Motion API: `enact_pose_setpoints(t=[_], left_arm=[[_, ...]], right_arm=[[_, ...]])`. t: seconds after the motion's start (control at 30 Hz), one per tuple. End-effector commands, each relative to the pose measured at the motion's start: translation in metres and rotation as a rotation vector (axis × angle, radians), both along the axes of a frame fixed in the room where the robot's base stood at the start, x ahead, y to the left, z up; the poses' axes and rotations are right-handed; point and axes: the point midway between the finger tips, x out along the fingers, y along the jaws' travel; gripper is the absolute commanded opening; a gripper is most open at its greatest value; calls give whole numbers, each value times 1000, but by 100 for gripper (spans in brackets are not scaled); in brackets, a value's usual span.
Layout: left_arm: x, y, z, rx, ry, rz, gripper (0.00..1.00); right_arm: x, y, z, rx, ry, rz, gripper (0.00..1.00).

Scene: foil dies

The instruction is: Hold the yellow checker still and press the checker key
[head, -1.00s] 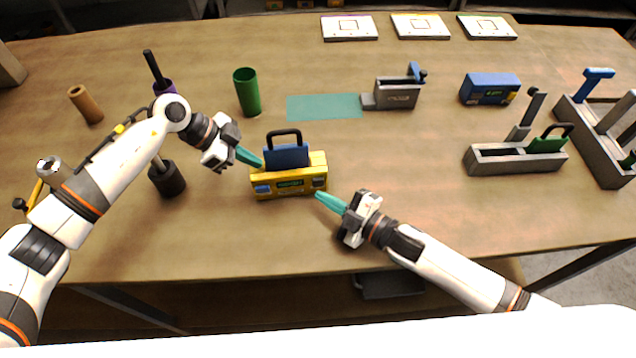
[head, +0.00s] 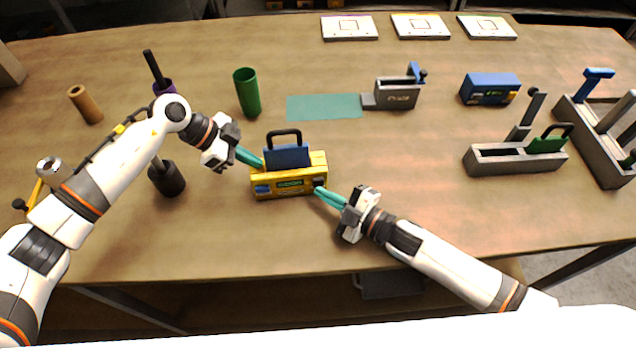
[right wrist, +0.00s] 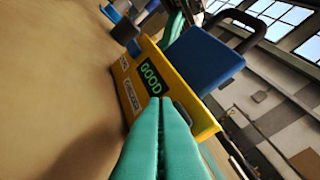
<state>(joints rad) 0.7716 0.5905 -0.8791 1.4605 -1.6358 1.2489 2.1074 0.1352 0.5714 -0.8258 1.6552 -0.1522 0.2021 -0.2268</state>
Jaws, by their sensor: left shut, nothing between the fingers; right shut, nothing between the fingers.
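The yellow checker (head: 290,186) stands on the table with a blue block with a black handle (head: 287,155) seated in its top. In the right wrist view its front (right wrist: 178,78) has a green-lit display reading "GOOD". My left gripper (head: 262,164) is shut and empty, its teal fingertips at the checker's upper left end; I cannot tell if they touch. My right gripper (head: 318,191) is shut and empty, its tips at the dark key on the right of the checker's front. The tips hide part of that key in the right wrist view.
A green cup (head: 247,92) and a teal mat (head: 324,106) lie behind the checker. A grey device (head: 397,95), a blue box (head: 489,88) and a grey holder with a green-handled block (head: 515,158) stand to the right. A black-based post (head: 167,179) stands at left. The front middle is clear.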

Motion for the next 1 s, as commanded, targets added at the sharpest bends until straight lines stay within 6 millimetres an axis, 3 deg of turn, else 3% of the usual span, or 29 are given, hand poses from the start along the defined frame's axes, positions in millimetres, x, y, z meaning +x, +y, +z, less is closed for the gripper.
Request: enact_pose_setpoints(t=[0.03,1.0], left_arm=[[-3,1,-6,9,9,-1,0],[-3,1,-6,9,9,-1,0]], right_arm=[[0,0,-1,1,1,0,0],[8,1,-1,1,1,0,0]])
